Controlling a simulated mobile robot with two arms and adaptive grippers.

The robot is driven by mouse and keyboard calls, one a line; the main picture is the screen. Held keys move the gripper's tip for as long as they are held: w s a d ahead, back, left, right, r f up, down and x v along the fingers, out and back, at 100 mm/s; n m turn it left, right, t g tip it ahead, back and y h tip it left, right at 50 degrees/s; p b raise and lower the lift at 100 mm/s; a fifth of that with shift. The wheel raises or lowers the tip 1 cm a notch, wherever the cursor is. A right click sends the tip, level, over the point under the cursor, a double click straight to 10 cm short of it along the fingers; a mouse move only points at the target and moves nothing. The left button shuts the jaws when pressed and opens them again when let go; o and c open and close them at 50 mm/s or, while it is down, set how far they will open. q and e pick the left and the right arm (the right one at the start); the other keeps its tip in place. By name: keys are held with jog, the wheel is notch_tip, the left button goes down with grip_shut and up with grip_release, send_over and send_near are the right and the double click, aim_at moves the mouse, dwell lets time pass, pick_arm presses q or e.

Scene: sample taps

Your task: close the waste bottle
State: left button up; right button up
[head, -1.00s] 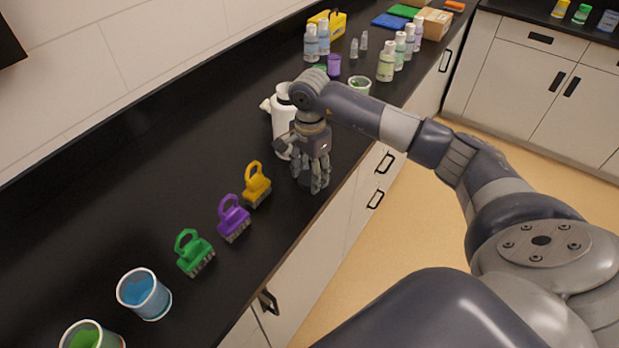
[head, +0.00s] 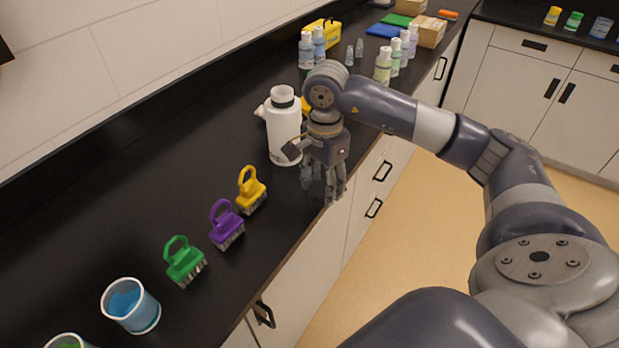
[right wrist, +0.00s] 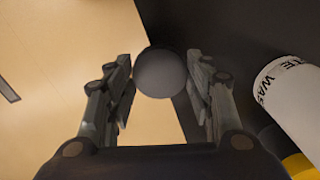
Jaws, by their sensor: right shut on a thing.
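The waste bottle (head: 284,133) is a white jug with a side spout, upright on the black counter. Its neck has a dark ring and no cap sits on its mouth. It also shows at the right of the right wrist view (right wrist: 292,100), with part of its lettering. My right gripper (head: 328,196) points down beside the bottle, near the counter's front edge, apart from the bottle. In the right wrist view it is shut on a round dark grey cap (right wrist: 161,73) between its fingers. The fingers mostly hide this cap in the head view. My left gripper is not in view.
Yellow (head: 251,190), purple (head: 226,224) and green (head: 184,262) brushes stand in a row on the counter. A cup of blue liquid (head: 131,306) stands nearer. Several small bottles (head: 384,66) stand behind my right arm.

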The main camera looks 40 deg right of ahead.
jog(key=s+b, duration=0.2)
jog(key=s, duration=0.7)
jog(key=shift+s+a+r, duration=0.2)
jog(key=shift+a+r, duration=0.05)
jog(key=shift+r, duration=0.2)
